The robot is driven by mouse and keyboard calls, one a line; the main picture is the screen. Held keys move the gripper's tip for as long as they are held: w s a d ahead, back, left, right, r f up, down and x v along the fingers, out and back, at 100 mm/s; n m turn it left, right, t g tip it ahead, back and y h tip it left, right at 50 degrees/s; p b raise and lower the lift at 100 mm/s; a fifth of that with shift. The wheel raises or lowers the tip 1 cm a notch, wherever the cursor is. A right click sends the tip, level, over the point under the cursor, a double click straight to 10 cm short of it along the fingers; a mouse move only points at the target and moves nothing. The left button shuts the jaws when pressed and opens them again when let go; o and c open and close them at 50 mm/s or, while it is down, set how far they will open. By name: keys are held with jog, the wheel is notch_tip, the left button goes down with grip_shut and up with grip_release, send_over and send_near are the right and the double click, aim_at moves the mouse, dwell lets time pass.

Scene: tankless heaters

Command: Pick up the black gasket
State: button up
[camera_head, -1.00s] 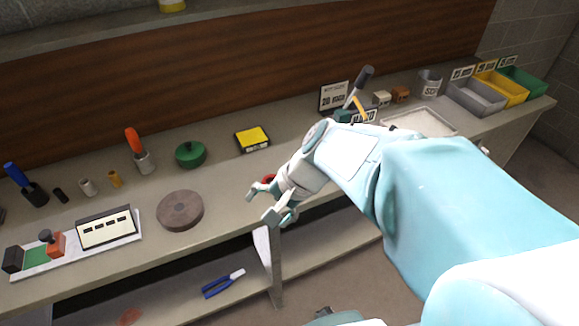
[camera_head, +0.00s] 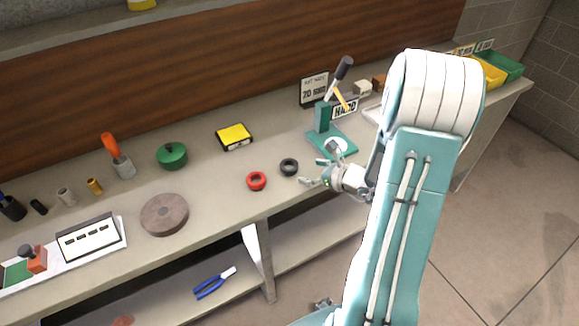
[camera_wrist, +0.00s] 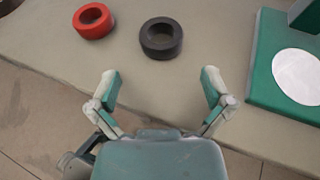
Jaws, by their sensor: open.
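The black gasket (camera_head: 289,167) is a thick ring lying flat on the bench near its front edge. In the wrist view the black gasket (camera_wrist: 161,38) lies ahead of and between my open fingers, not touching them. My gripper (camera_head: 318,167) is open and empty, at the bench's front edge just right of the gasket. Both fingertips show in the wrist view (camera_wrist: 160,78), spread wide. A red gasket (camera_head: 256,181) lies to the left of the black one; it also shows in the wrist view (camera_wrist: 93,20).
A green press (camera_head: 331,142) with a white disc stands close to the right of my gripper; its base (camera_wrist: 262,70) shows in the wrist view. A yellow-topped box (camera_head: 234,136) and a brown disc (camera_head: 165,214) sit further left. The bench around the gaskets is clear.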

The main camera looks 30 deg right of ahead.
aim_at(292, 166)
jog(key=x, duration=0.3)
jog(key=shift+a, duration=0.15)
jog(key=x, duration=0.5)
jog(key=shift+w, duration=0.1)
jog(key=c, duration=1)
